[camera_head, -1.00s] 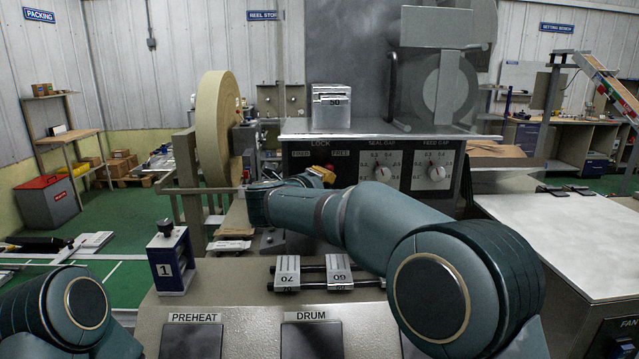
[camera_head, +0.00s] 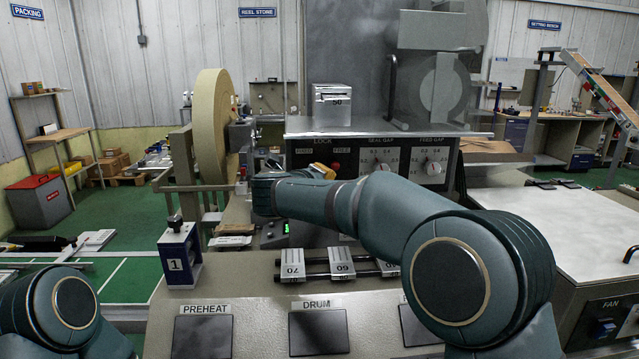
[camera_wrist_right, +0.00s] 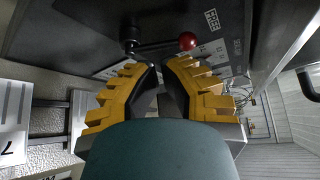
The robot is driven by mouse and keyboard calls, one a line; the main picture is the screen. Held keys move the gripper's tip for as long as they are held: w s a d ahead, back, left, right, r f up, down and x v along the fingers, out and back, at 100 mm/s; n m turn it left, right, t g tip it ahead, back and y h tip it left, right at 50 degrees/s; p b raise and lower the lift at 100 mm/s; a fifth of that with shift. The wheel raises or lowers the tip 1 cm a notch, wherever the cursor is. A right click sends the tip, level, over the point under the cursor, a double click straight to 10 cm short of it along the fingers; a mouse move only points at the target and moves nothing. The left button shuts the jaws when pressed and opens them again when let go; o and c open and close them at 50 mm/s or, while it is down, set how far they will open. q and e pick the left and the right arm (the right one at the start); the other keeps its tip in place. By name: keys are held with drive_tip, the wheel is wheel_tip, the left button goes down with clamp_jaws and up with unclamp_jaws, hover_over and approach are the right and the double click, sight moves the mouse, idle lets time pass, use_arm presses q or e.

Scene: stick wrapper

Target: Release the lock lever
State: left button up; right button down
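The lock lever shows in the right wrist view as a dark arm with a red ball knob (camera_wrist_right: 188,41), running right from a dark pivot (camera_wrist_right: 130,46). In the head view the red knob (camera_head: 335,166) peeks out below the right-hand LOCK label; the rest is hidden behind my right gripper. My right gripper (camera_head: 323,170) is just in front of the panel. In the wrist view its yellow fingers (camera_wrist_right: 159,68) have their tips drawn together, empty, just short of the lever and apart from the knob. My left gripper is out of view.
The control panel (camera_head: 400,180) carries two gap dials (camera_head: 432,168) right of the lever. A large tan reel (camera_head: 210,130) stands left. Weight blocks (camera_head: 341,262) sit on rails below my right arm, near a counter block numbered 1 (camera_head: 178,255).

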drive_tip(key=v, duration=1)
drive_tip(key=shift+s+a, duration=0.15)
drive_tip(key=shift+s, duration=0.2)
drive_tip(key=shift+r, duration=0.1)
